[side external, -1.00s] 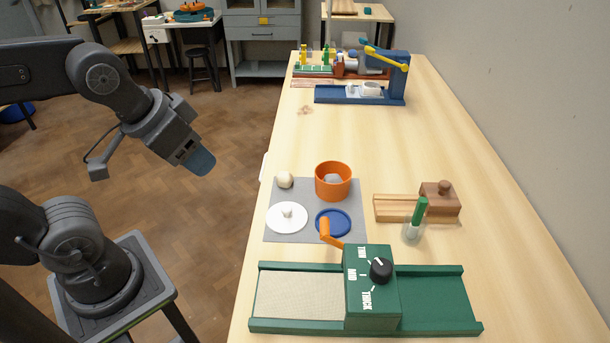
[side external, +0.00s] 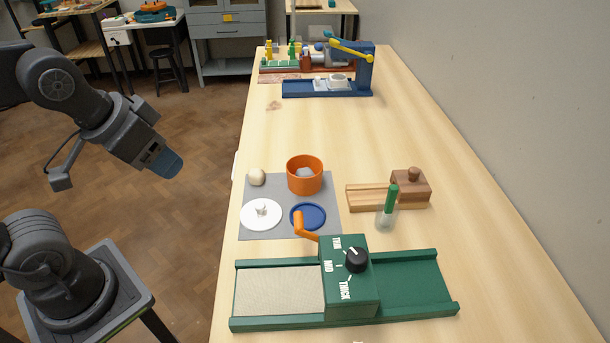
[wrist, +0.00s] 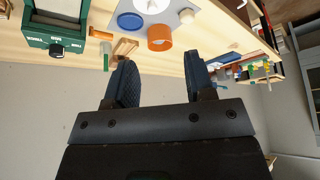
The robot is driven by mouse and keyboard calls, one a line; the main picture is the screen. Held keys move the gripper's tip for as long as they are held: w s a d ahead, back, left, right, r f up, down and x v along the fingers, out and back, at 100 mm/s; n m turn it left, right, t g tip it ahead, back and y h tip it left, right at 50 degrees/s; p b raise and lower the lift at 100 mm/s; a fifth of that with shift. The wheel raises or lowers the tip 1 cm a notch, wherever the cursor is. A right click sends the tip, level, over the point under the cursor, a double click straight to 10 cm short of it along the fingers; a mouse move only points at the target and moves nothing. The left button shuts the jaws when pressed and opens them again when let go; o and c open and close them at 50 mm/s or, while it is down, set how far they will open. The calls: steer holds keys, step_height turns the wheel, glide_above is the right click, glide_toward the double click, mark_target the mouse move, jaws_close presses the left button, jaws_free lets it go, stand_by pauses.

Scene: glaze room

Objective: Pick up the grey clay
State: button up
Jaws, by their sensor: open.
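A grey lump, which looks like the grey clay (side external: 304,173), sits inside an orange round pot (side external: 305,185) on a grey mat (side external: 285,232). Only its top shows above the pot's near wall. My gripper (side external: 165,163) hangs in the air left of the table, over the floor, well apart from the pot. In the wrist view my gripper (wrist: 160,78) is open with nothing between its fingers.
A cream ball (side external: 256,177), a white disc (side external: 260,215) and a blue disc (side external: 307,216) share the mat. A green press (side external: 346,285) stands in front, a wooden block tool (side external: 410,187) and green-capped vial (side external: 387,215) at right. A blue lever device (side external: 328,87) stands behind. The table's middle is clear.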

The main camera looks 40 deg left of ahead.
stand_by(0.4)
steer(key=shift+c, duration=0.6)
